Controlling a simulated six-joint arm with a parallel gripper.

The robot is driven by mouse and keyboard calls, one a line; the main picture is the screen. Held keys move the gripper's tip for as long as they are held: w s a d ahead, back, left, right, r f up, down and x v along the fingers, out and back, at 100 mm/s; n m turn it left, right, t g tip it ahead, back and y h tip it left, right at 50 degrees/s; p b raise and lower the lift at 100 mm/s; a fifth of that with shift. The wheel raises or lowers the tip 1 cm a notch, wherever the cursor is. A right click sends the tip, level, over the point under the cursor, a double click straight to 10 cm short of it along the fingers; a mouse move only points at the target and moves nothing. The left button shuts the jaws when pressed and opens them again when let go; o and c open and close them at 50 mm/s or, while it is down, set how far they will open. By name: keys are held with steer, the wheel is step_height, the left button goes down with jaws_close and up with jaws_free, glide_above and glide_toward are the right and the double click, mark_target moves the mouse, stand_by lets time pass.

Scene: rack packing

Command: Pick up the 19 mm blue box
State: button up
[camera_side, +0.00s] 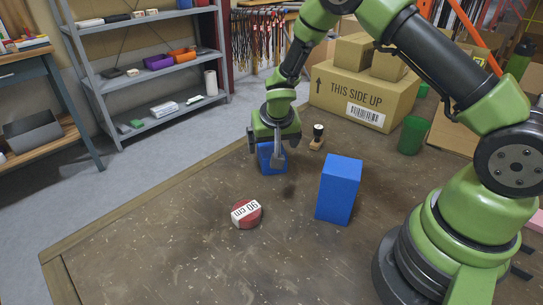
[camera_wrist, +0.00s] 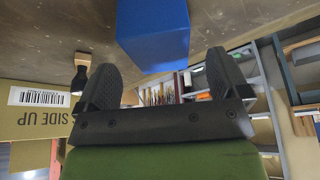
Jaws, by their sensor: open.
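Two plain blue boxes are on the table. A smaller blue box (camera_side: 272,160) is right at my gripper in the side view, and a taller blue box (camera_side: 339,190) stands upright to its right, nearer the camera. No size marking shows on either. My gripper (camera_side: 267,150) is open and points down at the smaller box, its near finger covering part of it. In the wrist view, one blue box (camera_wrist: 152,35) lies ahead of the open fingers of my gripper (camera_wrist: 165,75), roughly in line with the gap between them. I cannot tell whether they touch it.
A red round thing labelled "90 cm" (camera_side: 246,213) lies on the table (camera_side: 150,240) at the front. A small stamp-like object (camera_side: 317,138) stands right of my gripper. A green cup (camera_side: 412,135) and a large cardboard box (camera_side: 362,92) are behind. The table's left side is clear.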

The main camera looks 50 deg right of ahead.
mark_target(271, 148)
steer(key=shift+x, duration=2.65)
steer(key=c, duration=1.1)
steer(key=shift+r, duration=0.1)
